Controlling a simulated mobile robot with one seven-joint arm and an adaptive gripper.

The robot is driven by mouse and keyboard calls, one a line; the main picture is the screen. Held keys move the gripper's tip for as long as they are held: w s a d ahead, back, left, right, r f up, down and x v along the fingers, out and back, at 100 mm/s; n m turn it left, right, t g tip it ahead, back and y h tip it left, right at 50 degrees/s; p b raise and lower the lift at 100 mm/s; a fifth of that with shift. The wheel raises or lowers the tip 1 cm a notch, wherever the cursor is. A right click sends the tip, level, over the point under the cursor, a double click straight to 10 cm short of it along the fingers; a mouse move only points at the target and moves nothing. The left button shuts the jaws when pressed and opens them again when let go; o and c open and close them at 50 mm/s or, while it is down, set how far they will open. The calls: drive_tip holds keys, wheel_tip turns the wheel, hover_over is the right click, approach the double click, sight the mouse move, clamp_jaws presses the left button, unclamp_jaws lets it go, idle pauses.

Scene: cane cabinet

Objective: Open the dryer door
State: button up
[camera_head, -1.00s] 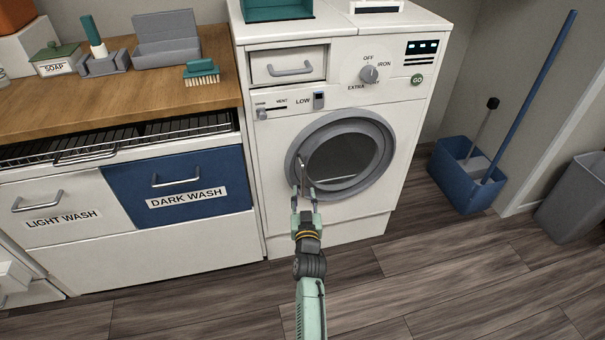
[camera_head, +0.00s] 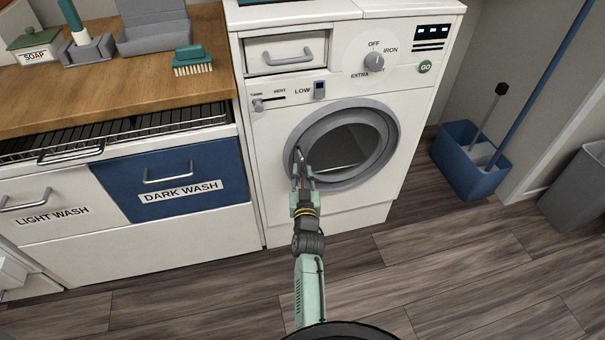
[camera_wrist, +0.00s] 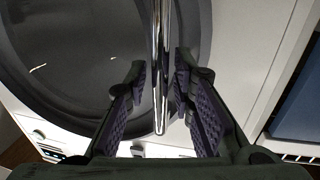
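The dryer (camera_head: 290,205) is white, with a round grey-rimmed door (camera_head: 385,165) and dark glass on its front. The door looks closed against the front. A thin chrome handle (camera_head: 297,157) stands at the door's left edge in the head view. My gripper (camera_head: 303,174) is at this handle. In the wrist view, the handle (camera_wrist: 160,35) runs as a shiny bar between the two fingers of my gripper (camera_wrist: 160,80). The fingers are apart, with visible gaps to the bar, the right finger nearer. The grey door rim (camera_wrist: 190,60) is behind the bar.
A white drawer (camera_head: 40,210) and a blue "dark wash" drawer (camera_head: 178,180) are left of the dryer. A blue bucket (camera_head: 470,160) with a long handle and a grey bin (camera_head: 580,190) stand at the right. The wood floor (camera_head: 450,265) before the dryer is clear.

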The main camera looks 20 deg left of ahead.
clamp_jaws()
idle(0.4)
drive_tip(key=shift+d, duration=0.1)
